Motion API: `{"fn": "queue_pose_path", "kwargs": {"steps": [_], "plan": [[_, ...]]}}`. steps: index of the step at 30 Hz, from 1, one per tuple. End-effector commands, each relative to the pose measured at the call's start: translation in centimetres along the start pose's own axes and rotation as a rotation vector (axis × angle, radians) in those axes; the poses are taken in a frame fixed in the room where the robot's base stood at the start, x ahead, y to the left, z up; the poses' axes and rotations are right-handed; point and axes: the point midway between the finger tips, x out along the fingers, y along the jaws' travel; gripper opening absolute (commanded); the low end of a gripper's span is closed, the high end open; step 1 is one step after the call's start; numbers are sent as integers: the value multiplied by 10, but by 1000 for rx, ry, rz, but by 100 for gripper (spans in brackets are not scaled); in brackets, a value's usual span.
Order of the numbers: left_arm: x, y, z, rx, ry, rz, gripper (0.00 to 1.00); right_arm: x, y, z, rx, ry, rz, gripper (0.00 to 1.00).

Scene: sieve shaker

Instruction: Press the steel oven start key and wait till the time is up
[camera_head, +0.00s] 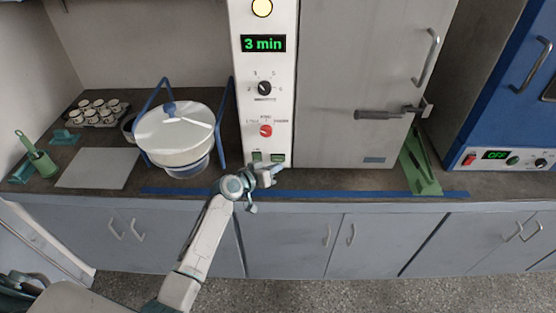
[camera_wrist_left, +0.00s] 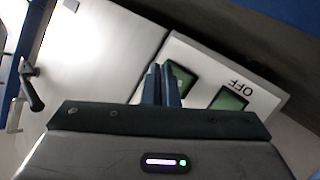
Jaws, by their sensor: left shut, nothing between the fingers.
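The steel oven (camera_head: 355,80) stands in the middle, with a grey door and a white control panel. Its display (camera_head: 263,43) reads "3 min" in green. Two green keys sit low on the panel, a left key (camera_head: 257,156) and a right key (camera_head: 277,157). In the left wrist view one green key (camera_wrist_left: 232,98) is beside the word OFF; the other key (camera_wrist_left: 183,78) is partly hidden by my fingers. My left gripper (camera_head: 277,167) is shut and empty, its tips (camera_wrist_left: 163,68) close at that second key; contact cannot be told. My right gripper is out of view.
A white pan with blue supports (camera_head: 175,135) stands left of the oven. A green bracket (camera_head: 420,165) is at its right. A blue oven (camera_head: 510,90) at the far right reads OFF. Several small cups (camera_head: 98,110) stand at the back left. Blue tape (camera_head: 340,193) runs along the counter's front.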

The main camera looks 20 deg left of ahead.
Motion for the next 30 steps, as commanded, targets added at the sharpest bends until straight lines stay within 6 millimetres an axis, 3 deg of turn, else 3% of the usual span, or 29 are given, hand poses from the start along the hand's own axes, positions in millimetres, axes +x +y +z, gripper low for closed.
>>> {"fn": "queue_pose_path", "kwargs": {"steps": [15,30], "plan": [[-32,24,23,-1,-1,0,0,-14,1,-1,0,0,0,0],[-34,25,25,0,0,0,0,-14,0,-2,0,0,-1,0]]}}
